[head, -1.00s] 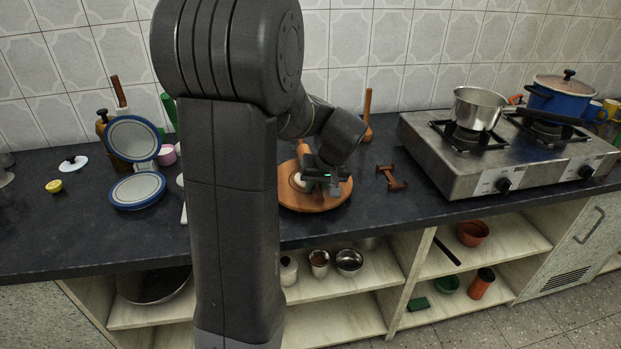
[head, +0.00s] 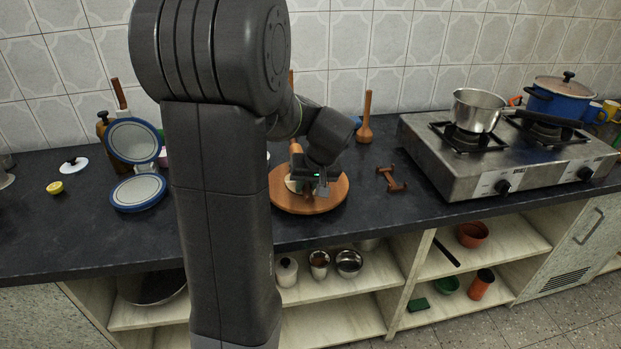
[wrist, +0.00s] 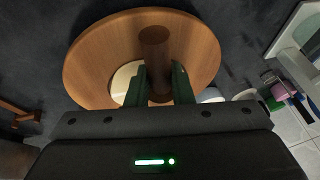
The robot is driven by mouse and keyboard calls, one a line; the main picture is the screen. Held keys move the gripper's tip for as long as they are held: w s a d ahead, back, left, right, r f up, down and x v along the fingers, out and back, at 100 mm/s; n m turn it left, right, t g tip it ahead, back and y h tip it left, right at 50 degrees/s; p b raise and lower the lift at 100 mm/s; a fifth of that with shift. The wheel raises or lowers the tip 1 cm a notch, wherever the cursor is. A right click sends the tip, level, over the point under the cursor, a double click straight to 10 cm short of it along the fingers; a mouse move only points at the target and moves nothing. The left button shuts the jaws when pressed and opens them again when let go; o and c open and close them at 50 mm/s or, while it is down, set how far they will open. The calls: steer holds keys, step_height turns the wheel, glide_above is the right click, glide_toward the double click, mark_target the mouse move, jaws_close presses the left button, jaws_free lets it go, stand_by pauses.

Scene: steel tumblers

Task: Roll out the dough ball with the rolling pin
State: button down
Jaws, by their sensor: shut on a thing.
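A round wooden board (head: 334,199) lies on the dark counter, and it fills the upper middle of the wrist view (wrist: 200,55). My gripper (head: 315,182) is over the board, and its fingers (wrist: 158,82) are shut on a wooden rolling pin (wrist: 154,38). In the head view the pin's upper end (head: 295,151) shows beside my wrist. The pale dough (wrist: 121,84) is on the board, beside and partly under the pin and a finger; only its edge shows in the head view (head: 291,185). Whether the pin presses on it is hard to tell.
A brown wooden stand (head: 391,179) is right of the board, and a wooden pestle (head: 366,120) stands behind. The gas stove (head: 480,170) is further right. An open blue-rimmed press (head: 138,190) is at left. My arm hides part of the counter.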

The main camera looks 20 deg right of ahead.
steer(key=shift+r+p, duration=1.85)
steer(key=shift+r, duration=1.25)
